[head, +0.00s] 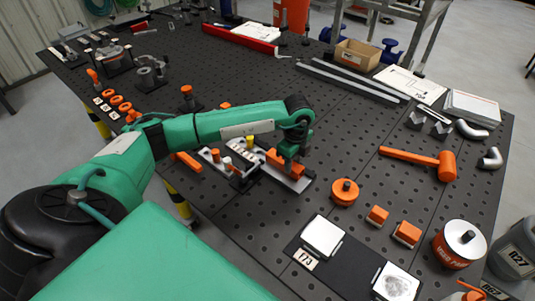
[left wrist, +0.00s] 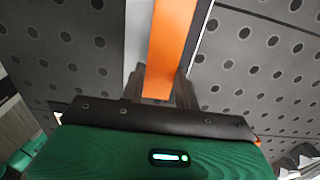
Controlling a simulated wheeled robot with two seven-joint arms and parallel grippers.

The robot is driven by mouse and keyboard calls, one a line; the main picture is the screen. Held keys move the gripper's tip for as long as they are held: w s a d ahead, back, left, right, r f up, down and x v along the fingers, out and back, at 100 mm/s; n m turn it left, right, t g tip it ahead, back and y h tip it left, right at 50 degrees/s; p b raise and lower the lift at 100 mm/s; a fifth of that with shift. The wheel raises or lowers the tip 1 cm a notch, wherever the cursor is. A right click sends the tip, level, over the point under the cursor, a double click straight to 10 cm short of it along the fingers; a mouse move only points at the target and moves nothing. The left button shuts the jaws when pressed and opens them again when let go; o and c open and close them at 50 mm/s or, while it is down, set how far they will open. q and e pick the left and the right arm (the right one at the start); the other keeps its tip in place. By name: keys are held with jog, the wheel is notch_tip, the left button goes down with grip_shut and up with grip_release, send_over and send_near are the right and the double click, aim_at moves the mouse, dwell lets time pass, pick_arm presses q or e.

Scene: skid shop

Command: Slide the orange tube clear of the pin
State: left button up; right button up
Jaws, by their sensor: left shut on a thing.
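The orange tube (head: 283,164) lies along a pale rail fixture near the middle of the bench. In the left wrist view the orange tube (left wrist: 171,42) is a long flat-sided bar running up between my fingers. My left gripper (head: 291,156) comes down over the tube from above. Its two dark fingers (left wrist: 160,84) stand on either side of the tube and are shut on it. The pin cannot be made out; the tube and gripper may hide it. My right gripper is not in view.
An orange round knob (head: 344,191), an orange mallet (head: 446,165) and orange blocks (head: 408,233) lie to the right. Perforated bench top (head: 350,125) is free beyond the gripper.

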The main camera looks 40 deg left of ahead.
pick_arm(q)
jog(key=shift+d, duration=0.5)
jog(key=o, duration=0.9)
jog(key=shift+o, duration=1.4)
jog(key=shift+r+p, duration=2.05)
jog(key=shift+r, duration=1.5)
jog(key=shift+s, duration=0.1)
